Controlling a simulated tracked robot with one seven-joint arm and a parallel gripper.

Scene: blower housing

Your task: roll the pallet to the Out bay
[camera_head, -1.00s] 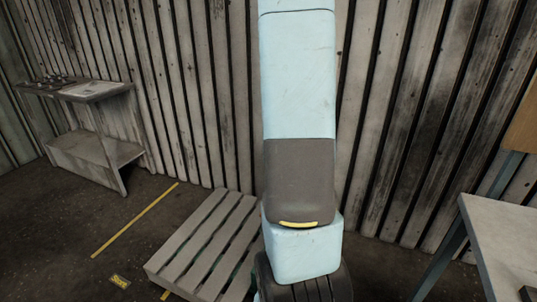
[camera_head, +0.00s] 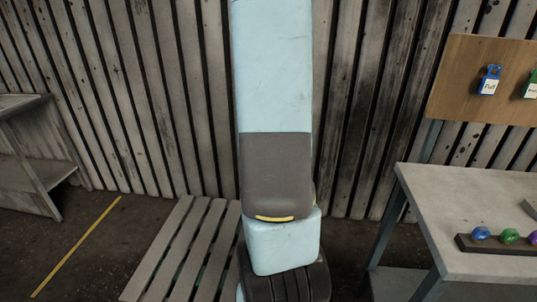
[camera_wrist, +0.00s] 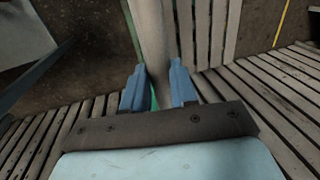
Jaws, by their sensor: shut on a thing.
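The grey slatted wooden pallet (camera_head: 184,243) lies low on the floor, left of my arm in the head view. Its right part is hidden behind my arm. In the wrist view its pale boards (camera_wrist: 205,30) run up from near my gripper. My gripper (camera_wrist: 158,66) shows two blue fingers, one on each side of a pale board of the pallet, and is shut on it. In the head view my gripper is hidden. A green strip shows below the boards. I cannot make out the Out bay in these frames.
A yellow floor line (camera_head: 78,245) runs left of the pallet, with bare floor between. A grey shelf table (camera_head: 40,150) stands far left. A workbench (camera_head: 470,215) with coloured knobs stands close on the right, below a wooden board (camera_head: 470,80). A plank wall (camera_head: 170,100) closes the back.

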